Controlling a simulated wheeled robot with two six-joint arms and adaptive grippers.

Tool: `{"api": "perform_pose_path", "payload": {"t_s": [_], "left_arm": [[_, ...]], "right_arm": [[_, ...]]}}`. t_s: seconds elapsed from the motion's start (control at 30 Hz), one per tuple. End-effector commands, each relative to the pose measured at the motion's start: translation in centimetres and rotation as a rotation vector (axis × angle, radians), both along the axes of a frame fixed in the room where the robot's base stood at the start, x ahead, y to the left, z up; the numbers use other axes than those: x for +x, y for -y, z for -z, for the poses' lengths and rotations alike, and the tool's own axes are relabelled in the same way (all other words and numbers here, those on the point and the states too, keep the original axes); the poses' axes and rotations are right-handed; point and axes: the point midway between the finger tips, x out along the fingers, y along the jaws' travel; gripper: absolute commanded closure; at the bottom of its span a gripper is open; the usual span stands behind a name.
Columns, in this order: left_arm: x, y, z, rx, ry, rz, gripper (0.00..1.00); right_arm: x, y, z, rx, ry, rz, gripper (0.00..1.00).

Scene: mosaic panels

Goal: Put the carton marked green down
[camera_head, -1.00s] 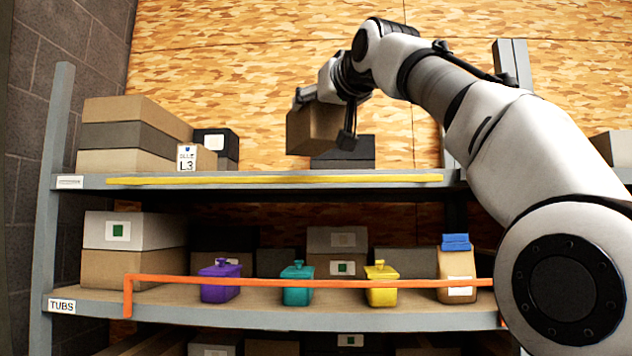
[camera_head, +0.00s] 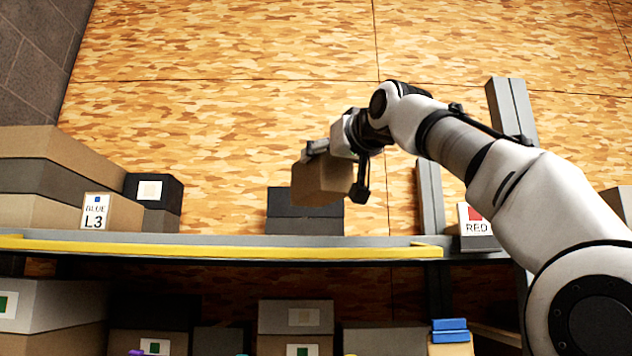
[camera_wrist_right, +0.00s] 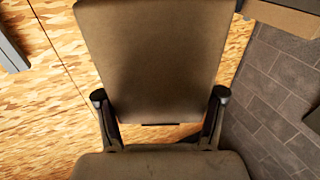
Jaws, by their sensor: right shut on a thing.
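A plain brown carton (camera_head: 318,184) is held in my right gripper (camera_head: 338,172), in front of the wood-patterned back wall and above the upper shelf. No green mark shows on its visible faces. In the right wrist view the carton (camera_wrist_right: 152,55) fills the middle, between the two fingers of the right gripper (camera_wrist_right: 160,97). In the head view it overlaps dark stacked boxes (camera_head: 305,224); I cannot tell the gap between them. My left gripper is not in view.
The upper shelf has a yellow front strip (camera_head: 220,249). A carton marked BLUE L3 (camera_head: 110,212) stands at left, a carton marked RED (camera_head: 477,228) at right. Free room lies between the BLUE L3 carton and the dark boxes. A grey upright (camera_head: 512,110) rises behind my arm.

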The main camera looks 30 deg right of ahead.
Motion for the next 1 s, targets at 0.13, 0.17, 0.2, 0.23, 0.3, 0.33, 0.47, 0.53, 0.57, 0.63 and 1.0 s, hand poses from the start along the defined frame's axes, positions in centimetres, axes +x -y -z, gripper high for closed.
{"api": "perform_pose_path", "payload": {"t_s": [0.13,0.17,0.2,0.23,0.3,0.33,0.47,0.53,0.57,0.63,1.0], "left_arm": [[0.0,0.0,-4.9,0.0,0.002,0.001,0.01],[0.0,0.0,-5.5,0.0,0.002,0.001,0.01],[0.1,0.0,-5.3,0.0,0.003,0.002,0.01],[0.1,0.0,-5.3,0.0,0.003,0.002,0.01],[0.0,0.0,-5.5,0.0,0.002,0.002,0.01],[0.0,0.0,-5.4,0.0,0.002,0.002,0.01],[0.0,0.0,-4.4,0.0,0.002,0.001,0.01],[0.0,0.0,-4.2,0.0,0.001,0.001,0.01],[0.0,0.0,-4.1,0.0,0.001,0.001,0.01],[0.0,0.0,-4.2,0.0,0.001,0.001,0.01],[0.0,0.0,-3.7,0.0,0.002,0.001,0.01]], "right_arm": [[3.7,2.1,-0.9,0.004,-0.006,-0.001,1.0],[4.3,2.4,-0.7,0.004,-0.005,-0.001,1.0],[5.1,2.8,-0.1,0.002,-0.002,0.0,1.0],[5.5,3.0,0.0,0.002,-0.001,0.0,1.0],[6.2,3.3,0.3,0.002,0.0,0.0,1.0],[6.3,3.4,0.5,0.001,0.001,0.0,1.0],[6.4,3.5,2.6,0.0,0.001,-0.001,1.0],[6.4,3.5,3.6,0.001,0.0,-0.001,1.0],[6.4,3.5,3.8,0.001,0.001,0.0,1.0],[6.4,3.5,4.1,0.0,0.002,0.0,1.0],[6.4,3.5,4.6,0.001,0.002,0.0,1.0]]}}
